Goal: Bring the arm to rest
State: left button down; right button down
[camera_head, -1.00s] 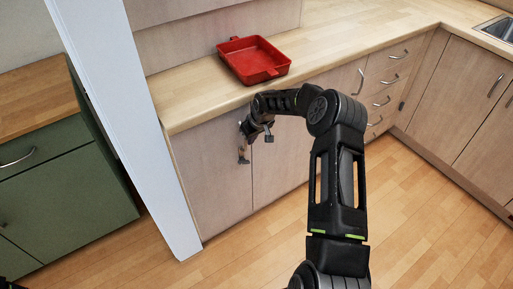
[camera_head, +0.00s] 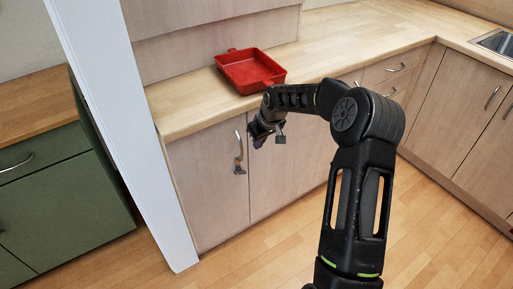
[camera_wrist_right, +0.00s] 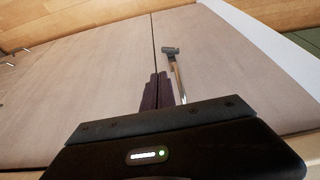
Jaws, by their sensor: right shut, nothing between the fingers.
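My right arm (camera_head: 355,190) reaches forward and bends left to my right gripper (camera_head: 258,141). The gripper is in front of the pale wooden cabinet doors, just to the right of a metal door handle (camera_head: 239,152). In the right wrist view the dark fingers (camera_wrist_right: 157,91) are together with nothing between them. The handle (camera_wrist_right: 174,72) shows beside them there, apparently apart from them. The doors are shut. My left gripper is out of view.
A red baking dish (camera_head: 249,70) sits on the wooden worktop (camera_head: 340,55) above and behind the gripper. A white upright panel (camera_head: 125,130) and a green cabinet (camera_head: 60,190) stand to the left. The wooden floor (camera_head: 440,240) is clear at right.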

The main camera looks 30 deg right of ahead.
dwell(0.6)
jog(key=s+a+f+m+t+y, duration=0.1)
jog(key=s+a+f+m, duration=0.15)
jog(key=a+f, duration=0.55)
jog(key=s+a+f+m+y, duration=0.1)
jog(key=s+a+f+y, duration=0.15)
jog(key=a+f, duration=0.6)
jog(key=s+a+f+g, duration=0.2)
jog(key=s+a+f, duration=0.1)
jog(key=s+a, duration=0.7)
jog(key=s+a+f+n+g, duration=0.1)
jog(key=s+a+f+g, duration=0.1)
jog(key=s+a, duration=0.8)
jog(key=s+f, duration=0.1)
jog(key=s, duration=0.6)
jog(key=shift+s+a+y, duration=0.3)
jog(key=shift+y, duration=0.05)
jog(key=shift+n, duration=0.25)
